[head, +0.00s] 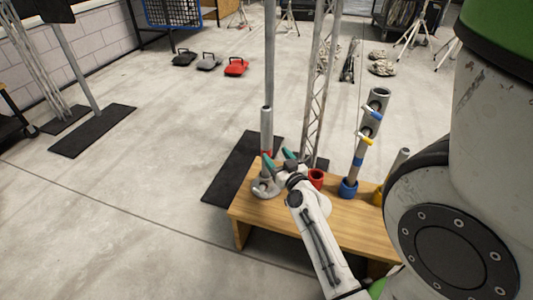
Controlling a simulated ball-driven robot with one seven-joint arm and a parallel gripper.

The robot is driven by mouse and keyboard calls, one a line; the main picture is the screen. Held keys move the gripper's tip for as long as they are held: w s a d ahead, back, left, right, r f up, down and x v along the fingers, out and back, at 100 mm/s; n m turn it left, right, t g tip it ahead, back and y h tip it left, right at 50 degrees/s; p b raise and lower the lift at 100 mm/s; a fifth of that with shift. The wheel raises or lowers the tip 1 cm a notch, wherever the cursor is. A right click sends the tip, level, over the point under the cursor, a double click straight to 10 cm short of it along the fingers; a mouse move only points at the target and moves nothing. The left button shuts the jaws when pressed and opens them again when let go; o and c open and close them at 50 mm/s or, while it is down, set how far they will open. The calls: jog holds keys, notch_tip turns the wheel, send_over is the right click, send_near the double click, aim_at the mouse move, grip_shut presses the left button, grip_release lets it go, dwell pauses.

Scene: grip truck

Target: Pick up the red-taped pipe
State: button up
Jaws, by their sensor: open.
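A grey pipe (266,128) with a band of red tape low on it stands upright at the left end of a wooden bench (240,212). Its lower end meets or stands over a round grey flange base (264,188); the exact contact is partly hidden by my gripper. My gripper (278,161) has teal fingertips and is open, at the height of the red tape. One fingertip overlaps the pipe in the picture and the other is to its right. I cannot tell whether the fingers are around the pipe or touching it.
A red socket (316,177) stands empty-looking right of my gripper. A blue socket (348,188) holds a taller blue-taped pipe (357,160) with clamps on it. A yellow socket (377,197) is farther right. A lattice truss (318,90) rises behind the bench. Floor to the left is open.

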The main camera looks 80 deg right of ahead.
aim_at(268, 149)
jog(key=shift+f+x, duration=0.2)
jog(key=shift+x, duration=1.6)
jog(key=shift+f+x, duration=0.2)
jog(key=shift+x, duration=1.65)
jog(key=shift+w+a, duration=0.15)
grip_shut()
jog(key=shift+r, duration=0.1)
